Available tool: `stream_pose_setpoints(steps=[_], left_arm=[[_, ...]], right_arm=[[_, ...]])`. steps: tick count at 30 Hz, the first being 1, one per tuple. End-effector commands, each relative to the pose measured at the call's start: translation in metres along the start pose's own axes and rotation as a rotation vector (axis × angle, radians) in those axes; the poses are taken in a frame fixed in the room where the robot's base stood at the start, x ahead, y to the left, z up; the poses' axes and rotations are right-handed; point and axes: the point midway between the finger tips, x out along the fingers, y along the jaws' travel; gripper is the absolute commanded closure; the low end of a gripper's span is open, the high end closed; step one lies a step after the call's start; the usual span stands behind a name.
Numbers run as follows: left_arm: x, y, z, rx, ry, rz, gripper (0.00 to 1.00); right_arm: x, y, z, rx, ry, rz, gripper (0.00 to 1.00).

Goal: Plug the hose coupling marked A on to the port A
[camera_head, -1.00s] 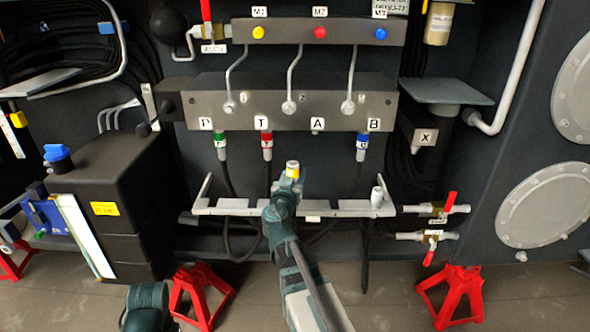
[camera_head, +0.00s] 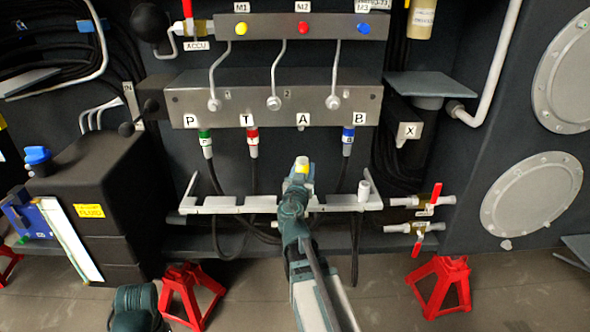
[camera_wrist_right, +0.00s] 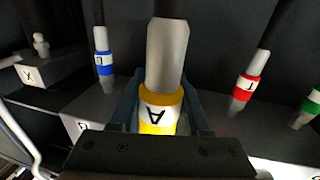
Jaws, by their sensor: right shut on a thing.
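My right gripper (camera_head: 299,173) comes up from the bottom of the head view, shut on the yellow-banded hose coupling A (camera_head: 302,162). The right wrist view shows this coupling (camera_wrist_right: 160,108) between the jaws, with its white band marked A and a grey sleeve. Port A (camera_head: 303,129) is under the A label (camera_head: 303,119) on the grey block's front. In the head view the coupling is below port A, almost in line with it and apart from it. Their depth gap is hard to tell. My left gripper does not show.
Green (camera_head: 205,140), red (camera_head: 252,139) and blue (camera_head: 348,138) couplings hang at ports P, T and B. A light rail (camera_head: 230,204) with an upright peg (camera_head: 364,190) crosses near the right gripper. Red stands (camera_head: 440,280) are on the floor.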

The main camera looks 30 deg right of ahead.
Motion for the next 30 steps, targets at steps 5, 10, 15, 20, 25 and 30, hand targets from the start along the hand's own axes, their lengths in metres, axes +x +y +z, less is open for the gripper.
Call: stream_pose_setpoints(steps=[5, 10, 15, 20, 25, 30], left_arm=[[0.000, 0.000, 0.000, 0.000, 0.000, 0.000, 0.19], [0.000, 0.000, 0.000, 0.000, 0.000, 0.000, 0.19], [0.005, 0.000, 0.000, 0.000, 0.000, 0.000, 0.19], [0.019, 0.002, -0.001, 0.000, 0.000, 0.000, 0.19], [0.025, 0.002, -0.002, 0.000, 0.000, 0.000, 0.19], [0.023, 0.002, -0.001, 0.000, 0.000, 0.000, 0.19]], right_arm=[[0.001, 0.004, 0.000, 0.000, 0.000, 0.000, 1.00], [0.001, 0.004, 0.000, -0.001, 0.000, 0.000, 1.00], [0.001, 0.004, 0.005, 0.000, 0.000, 0.000, 1.00], [0.001, 0.004, 0.019, 0.000, 0.000, 0.000, 1.00], [0.001, 0.004, 0.025, -0.001, 0.000, 0.000, 1.00], [0.001, 0.004, 0.023, -0.001, 0.000, 0.000, 1.00]])
